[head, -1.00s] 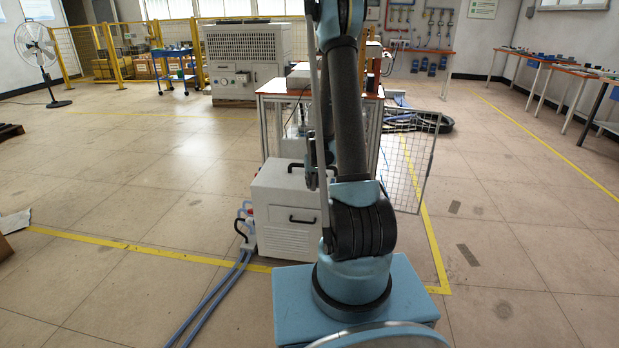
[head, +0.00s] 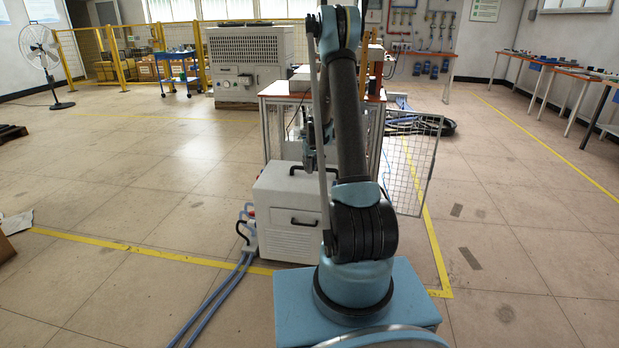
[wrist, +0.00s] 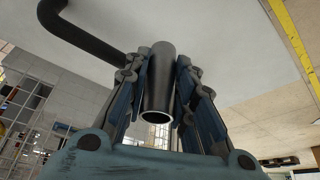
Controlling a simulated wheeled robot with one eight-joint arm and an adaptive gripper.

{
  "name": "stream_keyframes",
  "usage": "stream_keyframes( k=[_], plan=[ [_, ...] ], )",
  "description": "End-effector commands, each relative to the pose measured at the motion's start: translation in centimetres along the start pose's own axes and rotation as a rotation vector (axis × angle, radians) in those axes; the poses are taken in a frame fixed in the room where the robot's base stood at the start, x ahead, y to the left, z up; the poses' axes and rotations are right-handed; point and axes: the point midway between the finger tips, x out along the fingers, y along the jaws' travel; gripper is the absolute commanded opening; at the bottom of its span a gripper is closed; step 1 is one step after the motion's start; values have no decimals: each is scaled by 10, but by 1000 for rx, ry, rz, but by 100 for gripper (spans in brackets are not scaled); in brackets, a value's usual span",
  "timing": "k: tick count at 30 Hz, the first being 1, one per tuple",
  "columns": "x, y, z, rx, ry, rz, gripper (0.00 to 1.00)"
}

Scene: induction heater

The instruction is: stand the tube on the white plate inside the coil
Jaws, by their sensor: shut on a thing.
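The tube (wrist: 157,100) is a dark grey metal cylinder with an open, bright-rimmed end towards the wrist camera. My gripper (wrist: 162,65) is shut on it, with a finger on either side. In the head view my gripper (head: 309,158) shows only as a small dark shape left of my arm, above the white cabinet. The tube cannot be made out there. The coil and the white plate cannot be made out in either view; my arm hides part of the bench.
The white cabinet (head: 278,232) with black handles stands before an orange-topped bench (head: 272,90). A pale surface with a black bent handle (wrist: 85,38) lies close beyond the tube. A mesh panel (head: 414,165) stands right. Blue hoses (head: 215,295) cross the floor left.

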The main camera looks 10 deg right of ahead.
Motion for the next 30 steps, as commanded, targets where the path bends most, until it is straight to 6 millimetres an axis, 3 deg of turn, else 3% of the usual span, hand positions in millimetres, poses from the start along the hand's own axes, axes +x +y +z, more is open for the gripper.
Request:
stream_keyframes(
  k=[8, 16, 27, 28, 30],
  plan=[
    [17, 0, 7, 0, 0, 0, 0],
    [46, 0, 19, 0, 0, 0, 0],
    [50, -1, 21, 0, 0, 0, 0],
    [50, -1, 21, 0, 0, 0, 26],
    [50, -1, 21, 0, 0, 0, 42]
  ],
)
